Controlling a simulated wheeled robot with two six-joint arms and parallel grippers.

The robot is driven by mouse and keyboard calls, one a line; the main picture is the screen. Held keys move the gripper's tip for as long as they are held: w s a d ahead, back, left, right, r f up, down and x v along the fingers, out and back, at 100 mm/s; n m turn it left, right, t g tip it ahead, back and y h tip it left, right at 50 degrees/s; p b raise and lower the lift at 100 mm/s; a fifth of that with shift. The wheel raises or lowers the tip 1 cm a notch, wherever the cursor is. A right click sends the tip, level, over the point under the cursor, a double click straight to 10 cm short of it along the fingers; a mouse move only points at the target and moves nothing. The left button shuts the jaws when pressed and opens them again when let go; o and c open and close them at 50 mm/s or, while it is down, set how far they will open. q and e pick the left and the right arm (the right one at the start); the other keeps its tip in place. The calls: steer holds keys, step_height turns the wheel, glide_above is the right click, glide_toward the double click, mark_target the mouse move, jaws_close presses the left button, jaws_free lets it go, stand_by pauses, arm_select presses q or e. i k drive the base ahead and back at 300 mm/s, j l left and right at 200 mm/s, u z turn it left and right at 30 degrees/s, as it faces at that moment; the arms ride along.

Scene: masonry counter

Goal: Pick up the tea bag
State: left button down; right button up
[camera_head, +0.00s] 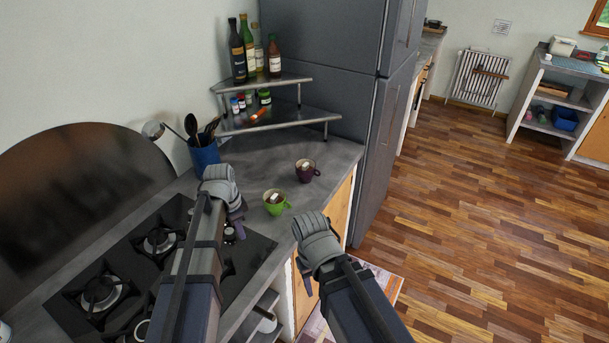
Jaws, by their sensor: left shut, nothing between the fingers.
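A green cup (274,203) and a dark purple cup (306,171) stand on the grey counter (262,158). Each holds dark liquid and a small whitish piece, which may be a tea bag; they are too small to be sure. My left gripper (238,217) is shut and empty, just left of the green cup and apart from it, near the hob's edge. My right gripper (306,280) is lower right of the green cup, in front of the counter's edge. Its fingers are mostly hidden behind its own wrist.
A black gas hob (120,262) fills the near left counter. A blue utensil pot (204,156) stands behind my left gripper. A corner shelf (282,120) with bottles and jars stands at the back. A tall grey fridge (340,90) bounds the counter on the right.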

mark_target(275, 197)
steer(key=i+l+z, duration=0.35)
steer(key=i+l, duration=0.35)
steer(key=l, duration=0.1)
